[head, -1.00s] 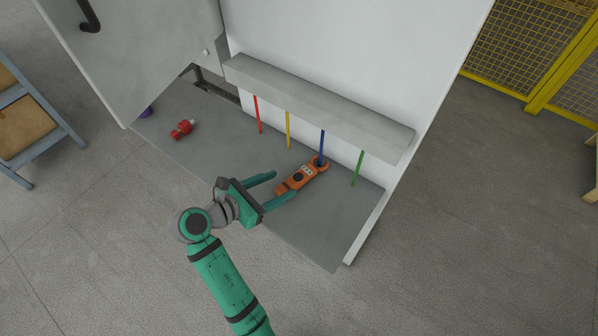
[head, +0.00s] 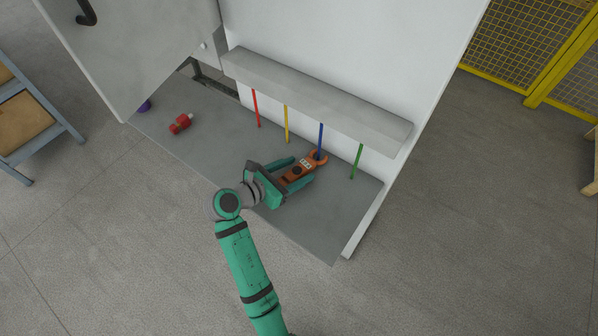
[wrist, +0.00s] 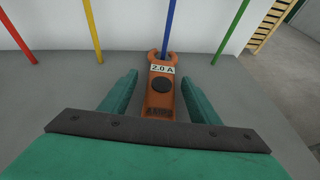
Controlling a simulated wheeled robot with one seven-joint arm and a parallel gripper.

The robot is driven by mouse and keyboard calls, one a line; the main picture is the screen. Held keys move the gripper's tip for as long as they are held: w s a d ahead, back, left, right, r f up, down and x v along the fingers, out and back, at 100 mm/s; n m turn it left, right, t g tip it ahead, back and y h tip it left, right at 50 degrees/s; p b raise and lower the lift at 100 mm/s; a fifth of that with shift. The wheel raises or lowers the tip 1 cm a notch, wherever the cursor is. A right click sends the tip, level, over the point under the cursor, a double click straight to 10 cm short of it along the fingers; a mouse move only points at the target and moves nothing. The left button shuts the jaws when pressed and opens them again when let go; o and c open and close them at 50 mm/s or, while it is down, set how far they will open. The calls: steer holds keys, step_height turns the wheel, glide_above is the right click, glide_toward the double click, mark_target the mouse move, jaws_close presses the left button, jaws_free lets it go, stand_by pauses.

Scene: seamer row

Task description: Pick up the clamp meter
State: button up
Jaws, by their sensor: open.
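The orange clamp meter (head: 297,173) lies on the grey cabinet floor, its jaw end at the blue cable (head: 320,142). In the wrist view the clamp meter (wrist: 160,97) shows a "2.0 A" label and a dark round dial, and its open-looking hooked jaws sit around or just in front of the blue cable (wrist: 168,25); I cannot tell which. My gripper (head: 297,171) is open, with one green finger on each side of the meter's body. In the wrist view gaps show between the meter and both fingers of my gripper (wrist: 160,90).
Red (head: 256,108), yellow (head: 286,124) and green (head: 356,161) cables hang beside the blue one from a grey ledge (head: 315,100). A red object (head: 181,124) and a purple one (head: 145,105) lie to the left. The floor right of the meter is clear.

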steer(key=shift+d, duration=0.2)
steer(key=c, duration=1.4)
steer(key=shift+r, duration=0.1)
